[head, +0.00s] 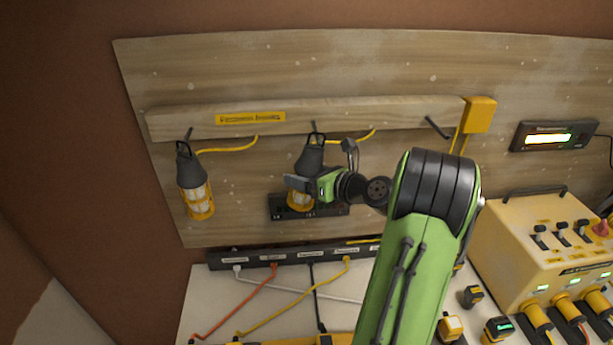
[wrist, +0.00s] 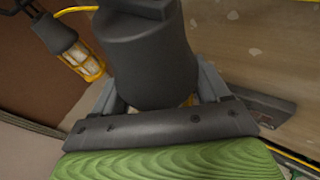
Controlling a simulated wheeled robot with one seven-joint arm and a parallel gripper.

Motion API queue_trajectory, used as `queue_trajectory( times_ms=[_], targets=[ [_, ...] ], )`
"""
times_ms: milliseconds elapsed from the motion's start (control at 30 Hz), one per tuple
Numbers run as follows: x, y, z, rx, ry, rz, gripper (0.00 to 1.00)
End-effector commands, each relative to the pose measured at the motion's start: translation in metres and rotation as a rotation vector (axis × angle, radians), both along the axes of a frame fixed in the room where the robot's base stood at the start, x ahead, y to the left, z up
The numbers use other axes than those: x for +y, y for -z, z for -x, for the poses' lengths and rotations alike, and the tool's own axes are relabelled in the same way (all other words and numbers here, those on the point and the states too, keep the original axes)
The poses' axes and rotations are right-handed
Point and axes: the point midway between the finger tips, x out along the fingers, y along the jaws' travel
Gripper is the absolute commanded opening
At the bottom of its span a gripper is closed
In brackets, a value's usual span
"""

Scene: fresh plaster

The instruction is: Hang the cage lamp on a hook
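A cage lamp (head: 309,158) with a dark grey cap and a yellow cage is upright at the middle hook (head: 313,125) of the wooden rail. Its top loop is at the hook, but I cannot tell whether the hook bears it. My gripper (head: 303,184) is around this lamp's lower part, coming from the right. In the wrist view the lamp's grey body (wrist: 150,60) stands between my two fingers, which appear to press on its sides; its cage is mostly hidden. A second cage lamp (head: 195,190) hangs on the left hook (head: 188,133). The right hook (head: 437,127) is empty.
The wooden rail (head: 380,113) is fixed to a board, with yellow cords and a yellow box (head: 480,114) at its right end. A dark panel (head: 330,210) sits behind the held lamp. Below are a socket strip (head: 290,255) with cables and a yellow control box (head: 520,235).

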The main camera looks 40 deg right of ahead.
Motion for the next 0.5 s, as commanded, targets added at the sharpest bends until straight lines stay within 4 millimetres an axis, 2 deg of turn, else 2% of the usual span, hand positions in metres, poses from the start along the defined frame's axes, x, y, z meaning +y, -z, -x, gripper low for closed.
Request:
queue_trajectory(
  times_ms=[33,167,367,500],
  targets=[
    [0.000,-0.001,0.000,-0.002,0.000,0.001,0.81],
    [0.000,-0.001,0.000,-0.001,0.000,0.001,1.00],
    [0.000,0.000,0.000,0.001,0.000,0.000,1.00],
    [-0.003,-0.003,0.014,0.001,0.005,0.000,1.00]
  ],
)
